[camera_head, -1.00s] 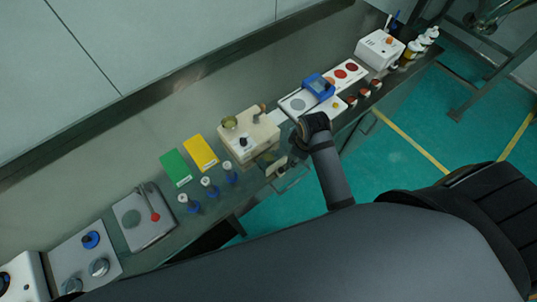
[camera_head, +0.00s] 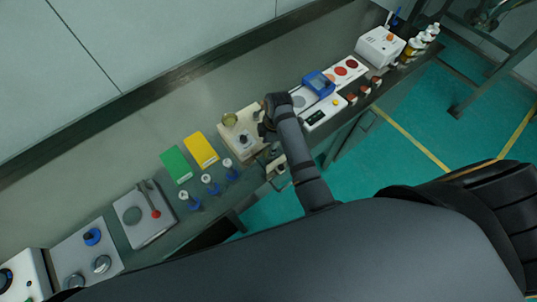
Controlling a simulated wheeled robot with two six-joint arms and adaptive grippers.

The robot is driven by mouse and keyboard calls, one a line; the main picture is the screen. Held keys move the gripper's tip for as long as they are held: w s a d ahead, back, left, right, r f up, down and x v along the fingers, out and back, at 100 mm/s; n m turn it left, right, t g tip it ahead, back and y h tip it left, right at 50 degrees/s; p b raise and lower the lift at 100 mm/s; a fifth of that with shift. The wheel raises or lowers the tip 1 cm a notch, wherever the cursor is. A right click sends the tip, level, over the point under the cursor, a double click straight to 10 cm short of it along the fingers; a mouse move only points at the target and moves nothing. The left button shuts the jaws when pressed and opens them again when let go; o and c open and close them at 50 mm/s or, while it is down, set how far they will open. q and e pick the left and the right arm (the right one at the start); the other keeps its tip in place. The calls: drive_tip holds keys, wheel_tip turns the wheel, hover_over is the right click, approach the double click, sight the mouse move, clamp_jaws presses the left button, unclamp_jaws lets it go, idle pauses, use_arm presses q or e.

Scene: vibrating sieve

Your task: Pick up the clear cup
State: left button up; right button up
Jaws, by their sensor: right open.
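I cannot clearly make out the clear cup; it may be hidden or too small to tell. A beige box-shaped device (camera_head: 238,150) stands on the bench near the middle, with a small round yellowish piece (camera_head: 230,119) and a dark knob (camera_head: 243,139) on top. My right gripper (camera_head: 266,130) is over the right side of this device. It is open, its fingers small and dark, and my arm hides part of the device. I cannot tell whether it touches anything. My left gripper is not in view.
Green (camera_head: 176,165) and yellow (camera_head: 202,150) blocks and several blue-based pieces (camera_head: 209,184) stand left of the device. A blue-framed instrument (camera_head: 319,84) and a white box (camera_head: 380,47) stand right.

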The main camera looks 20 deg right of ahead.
wheel_tip(320, 180, down, 5)
drive_tip(key=shift+s+f, duration=0.1)
drive_tip(key=shift+f, duration=0.05)
drive_tip(key=shift+c, duration=0.5)
drive_tip(key=c, duration=0.7)
drive_tip(key=shift+o, duration=0.2)
